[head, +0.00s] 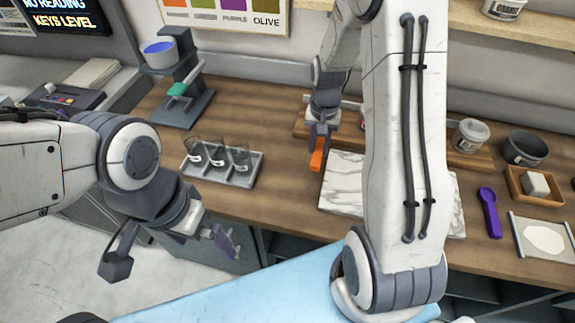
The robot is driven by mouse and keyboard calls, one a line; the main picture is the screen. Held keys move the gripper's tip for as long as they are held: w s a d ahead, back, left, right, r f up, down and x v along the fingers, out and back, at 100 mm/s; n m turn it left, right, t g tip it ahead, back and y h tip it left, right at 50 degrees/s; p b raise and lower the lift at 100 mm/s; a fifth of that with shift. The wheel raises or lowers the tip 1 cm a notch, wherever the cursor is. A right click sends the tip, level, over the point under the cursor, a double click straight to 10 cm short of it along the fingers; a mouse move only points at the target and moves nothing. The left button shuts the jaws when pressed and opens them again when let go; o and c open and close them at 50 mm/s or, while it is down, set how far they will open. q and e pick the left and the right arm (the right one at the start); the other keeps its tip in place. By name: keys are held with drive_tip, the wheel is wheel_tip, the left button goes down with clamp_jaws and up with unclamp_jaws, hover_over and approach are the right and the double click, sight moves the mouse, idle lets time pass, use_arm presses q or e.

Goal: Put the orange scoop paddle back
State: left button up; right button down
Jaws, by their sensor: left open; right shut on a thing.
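The orange scoop paddle (317,161) is at the tip of my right gripper (319,140), near the left edge of the marble slab (340,187). My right gripper is shut on it, pointing down. Only a short orange part shows; the rest is hidden by the fingers or too small to make out. My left gripper (226,241) is open and empty, in front of the counter's front edge, well apart from the paddle.
A grey tray (222,168) with glass jars stands to the left. A purple scoop (489,212) lies right of the slab. A wooden rack (470,158) runs behind the slab, partly hidden by my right arm. Counter (285,195) between tray and slab is clear.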

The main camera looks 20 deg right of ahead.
drive_tip(key=p, duration=0.2)
hover_over(289, 179)
wheel_tip(289, 179, down, 5)
wheel_tip(289, 179, down, 3)
drive_tip(key=shift+f+p, duration=0.1)
drive_tip(key=shift+p, duration=0.7)
drive_tip(key=shift+f, duration=0.35)
drive_tip(key=shift+f, duration=0.1)
drive_tip(key=c, duration=0.6)
unclamp_jaws()
drive_tip(key=shift+d, duration=0.1)
drive_tip(key=shift+c, duration=0.2)
